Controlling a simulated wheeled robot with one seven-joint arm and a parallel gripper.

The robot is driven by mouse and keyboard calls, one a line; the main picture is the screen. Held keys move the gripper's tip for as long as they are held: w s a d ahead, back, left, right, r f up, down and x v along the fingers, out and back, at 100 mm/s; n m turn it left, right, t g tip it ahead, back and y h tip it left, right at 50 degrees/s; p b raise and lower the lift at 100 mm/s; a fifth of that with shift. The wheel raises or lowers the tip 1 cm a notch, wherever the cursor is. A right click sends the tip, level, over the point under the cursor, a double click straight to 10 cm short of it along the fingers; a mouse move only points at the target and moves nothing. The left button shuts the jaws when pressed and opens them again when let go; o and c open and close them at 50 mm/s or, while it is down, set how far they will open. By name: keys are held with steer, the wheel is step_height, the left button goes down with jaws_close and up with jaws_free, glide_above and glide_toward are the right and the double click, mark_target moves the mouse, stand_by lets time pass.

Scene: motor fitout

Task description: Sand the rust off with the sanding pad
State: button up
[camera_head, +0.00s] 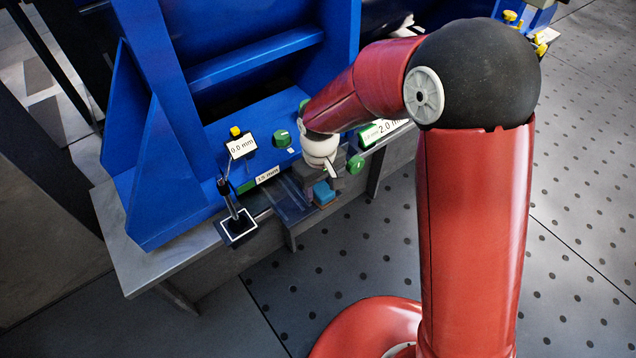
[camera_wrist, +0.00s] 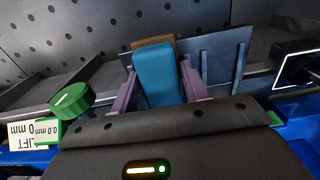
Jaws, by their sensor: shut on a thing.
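The sanding pad (camera_wrist: 158,72) is a blue block with a brown layer along its far side. In the wrist view it sits between the two purple-grey fingers of my gripper (camera_wrist: 160,88), which is shut on it. In the head view the blue pad (camera_head: 323,192) shows below my gripper (camera_head: 318,180), close to the bench's front edge. A grey-blue holder (camera_wrist: 222,57) with upright walls lies just behind and beside the pad. I cannot tell whether the pad touches it. No rust patch can be made out in either view.
A blue machine frame (camera_head: 185,150) stands on the grey bench (camera_head: 160,268). A green knob (camera_wrist: 72,101) and a "0.0 mm" label (camera_wrist: 30,135) are near my gripper. A black stand (camera_head: 237,227) is left of the holder. The perforated floor (camera_head: 585,200) is clear at right.

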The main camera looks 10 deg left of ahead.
steer(key=shift+w+a+p, duration=0.2)
steer(key=shift+w+a, duration=0.6)
steer(key=shift+a, duration=0.2)
steer(key=shift+w+a+p, duration=0.2)
steer(key=shift+w+a, duration=0.6)
steer(key=shift+a, duration=0.2)
steer(key=shift+d+r+p, duration=0.15)
steer(key=shift+r+p, duration=2.4)
steer(key=shift+r, duration=0.95)
